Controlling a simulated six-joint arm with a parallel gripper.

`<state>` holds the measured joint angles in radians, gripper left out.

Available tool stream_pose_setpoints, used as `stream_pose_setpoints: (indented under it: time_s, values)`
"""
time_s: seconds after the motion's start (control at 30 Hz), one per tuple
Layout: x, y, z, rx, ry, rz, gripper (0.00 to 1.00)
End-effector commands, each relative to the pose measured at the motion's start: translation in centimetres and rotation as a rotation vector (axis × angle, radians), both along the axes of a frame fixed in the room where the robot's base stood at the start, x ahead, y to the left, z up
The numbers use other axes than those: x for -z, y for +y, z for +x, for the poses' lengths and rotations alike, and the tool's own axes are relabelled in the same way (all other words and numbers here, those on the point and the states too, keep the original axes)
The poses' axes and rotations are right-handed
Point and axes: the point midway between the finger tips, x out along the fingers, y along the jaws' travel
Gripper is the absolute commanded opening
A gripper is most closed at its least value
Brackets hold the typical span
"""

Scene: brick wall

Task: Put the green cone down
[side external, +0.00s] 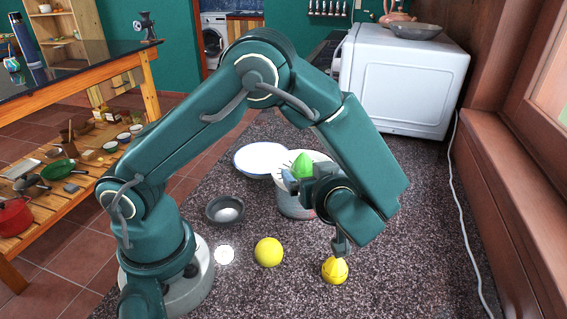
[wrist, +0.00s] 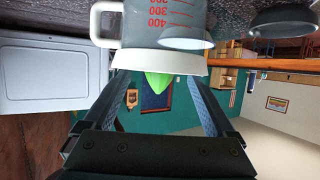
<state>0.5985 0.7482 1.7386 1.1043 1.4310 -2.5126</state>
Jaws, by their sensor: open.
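The green cone (side external: 301,166) points up at the mouth of a measuring cup (side external: 295,208), its lower part hidden. Whether it rests inside the cup or on the rim I cannot tell. In the wrist view, part of the green cone (wrist: 157,83) shows past the white rim of the cup (wrist: 160,63), which has red markings and a white handle. My gripper (side external: 302,184) is open beside the cone and in front of the cup's upper part. In the wrist view, the jaws of my gripper (wrist: 158,82) stand apart on either side of the cone.
A white plate (side external: 260,160) lies behind the cup, and a dark bowl (side external: 225,209) stands left. A yellow ball (side external: 268,252), a yellow pointed object (side external: 334,271) and a bright white round thing (side external: 224,254) are in front. A white appliance (side external: 400,85) stands at the back.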

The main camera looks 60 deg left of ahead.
Motion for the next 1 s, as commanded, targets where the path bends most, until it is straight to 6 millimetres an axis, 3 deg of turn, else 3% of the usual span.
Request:
stream_pose_setpoints:
  time_s: [0.13, 0.17, 0.23, 0.77, 1.0]
  values:
    - [-0.8, -1.9, -0.5, 0.004, -0.003, -0.003, 0.91]
    - [-0.9, -2.1, -0.6, 0.003, -0.003, -0.002, 0.96]
    - [-1.1, -2.5, -0.8, 0.003, 0.0, -0.002, 0.96]
    - [-1.4, -2.8, -0.9, 0.0, -0.001, -0.001, 0.96]
    - [-4.8, -2.8, -0.8, 0.0, -0.007, -0.006, 0.96]
